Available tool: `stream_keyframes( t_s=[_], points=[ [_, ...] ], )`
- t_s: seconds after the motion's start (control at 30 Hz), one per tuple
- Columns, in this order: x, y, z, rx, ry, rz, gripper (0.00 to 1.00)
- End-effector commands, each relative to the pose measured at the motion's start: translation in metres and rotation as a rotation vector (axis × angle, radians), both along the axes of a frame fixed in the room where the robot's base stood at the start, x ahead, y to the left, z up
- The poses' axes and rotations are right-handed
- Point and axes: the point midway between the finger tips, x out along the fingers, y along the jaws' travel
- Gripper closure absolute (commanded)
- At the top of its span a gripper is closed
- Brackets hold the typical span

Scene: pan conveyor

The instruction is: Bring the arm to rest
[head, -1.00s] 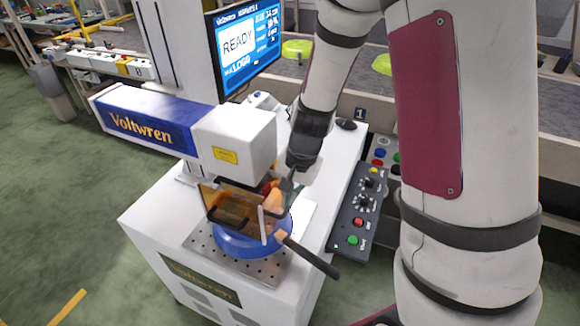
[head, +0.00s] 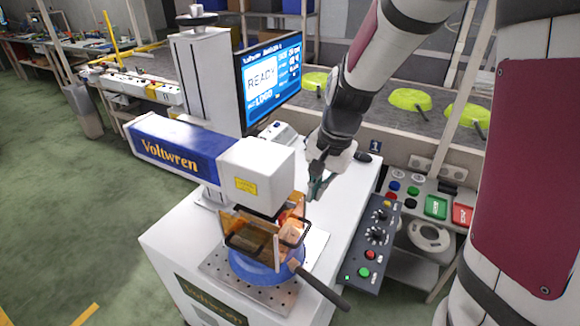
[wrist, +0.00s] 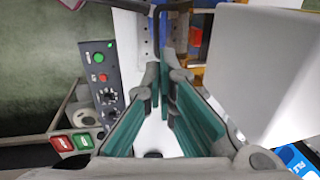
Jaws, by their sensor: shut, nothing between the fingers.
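My gripper (head: 316,188) is up in the air above the back right of the white marking-machine table, pointing down, with its fingers together and nothing between them. In the wrist view its green-lined fingers (wrist: 166,72) converge toward the top middle. A blue pan (head: 262,268) with a dark handle (head: 322,290) sits on the perforated metal plate (head: 222,275), under the Voltwren laser head (head: 256,170). An amber guard (head: 245,235) with a dark frame stands around the pan and partly hides it. My gripper is apart from the pan and guard.
A control panel (head: 372,240) with buttons and knobs lies right of the machine. The monitor (head: 270,78) behind reads READY. Green pans (head: 410,98) lie on the conveyor behind. Green and red pads (head: 437,207) are at the right. Open floor lies to the left.

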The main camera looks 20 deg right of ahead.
Motion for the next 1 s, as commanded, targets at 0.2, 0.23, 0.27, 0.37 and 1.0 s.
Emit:
stream_keyframes(
  t_s=[0.2,0.23,0.27,0.37,1.0],
  points=[
    [-0.006,0.003,0.013,-0.002,-0.021,0.034,1.0],
    [-0.009,0.004,0.019,-0.005,-0.031,0.049,1.0],
    [-0.012,0.005,0.026,-0.007,-0.044,0.069,1.0],
    [-0.029,0.01,0.053,-0.023,-0.092,0.151,1.0],
    [-0.17,0.017,0.154,-0.313,-0.359,0.676,1.0]
  ],
)
